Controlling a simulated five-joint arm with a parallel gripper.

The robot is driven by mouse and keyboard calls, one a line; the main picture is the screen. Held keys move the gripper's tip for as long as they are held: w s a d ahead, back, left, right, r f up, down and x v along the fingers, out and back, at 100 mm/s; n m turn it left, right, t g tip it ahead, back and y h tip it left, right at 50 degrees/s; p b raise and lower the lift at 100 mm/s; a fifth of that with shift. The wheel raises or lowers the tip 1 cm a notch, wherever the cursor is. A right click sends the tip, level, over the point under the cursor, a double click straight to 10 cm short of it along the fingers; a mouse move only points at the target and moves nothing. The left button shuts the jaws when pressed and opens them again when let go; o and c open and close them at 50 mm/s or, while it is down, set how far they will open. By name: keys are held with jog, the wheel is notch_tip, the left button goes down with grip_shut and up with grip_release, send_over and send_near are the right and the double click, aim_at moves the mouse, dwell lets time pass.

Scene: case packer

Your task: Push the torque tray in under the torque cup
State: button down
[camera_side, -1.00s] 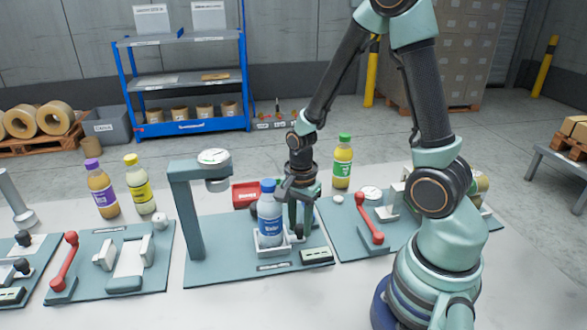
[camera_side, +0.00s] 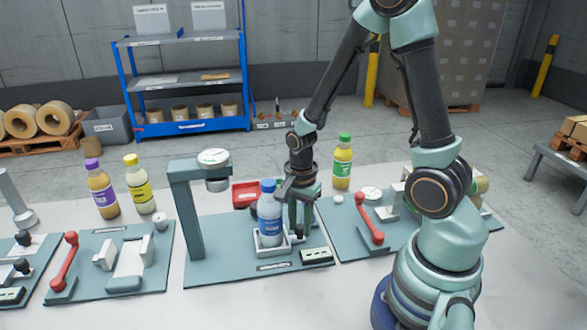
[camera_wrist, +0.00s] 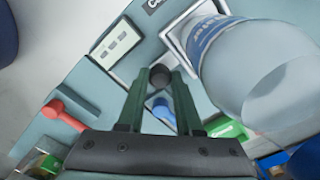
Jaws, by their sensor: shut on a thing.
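The torque tray (camera_side: 257,249) is a white tray on a teal base plate, with a blue-capped bottle (camera_side: 269,222) upright in it. The torque cup (camera_side: 216,184) hangs from a teal post to the left of the tray, higher than the bottle's cap. The tray and bottle are to the right of the cup, not under it. My gripper (camera_side: 299,232) points down at the tray's right side. In the wrist view my gripper (camera_wrist: 158,77) is shut on the tray's black knob (camera_wrist: 161,75), with the bottle (camera_wrist: 255,70) close to its right. The cup is not visible there.
A red bin (camera_side: 245,193) stands behind the bottle. A green-capped bottle (camera_side: 342,166) stands behind right. A neighbouring station with a red lever (camera_side: 370,222) is to the right. The plate between tray and post looks clear.

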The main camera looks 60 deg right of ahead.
aim_at(267, 182)
jog(key=shift+w+a, duration=2.5)
jog(key=c, duration=0.8)
grip_release()
jog(key=shift+c, duration=0.2)
jog(key=shift+r, duration=0.1)
notch_tip(267, 182, up, 12)
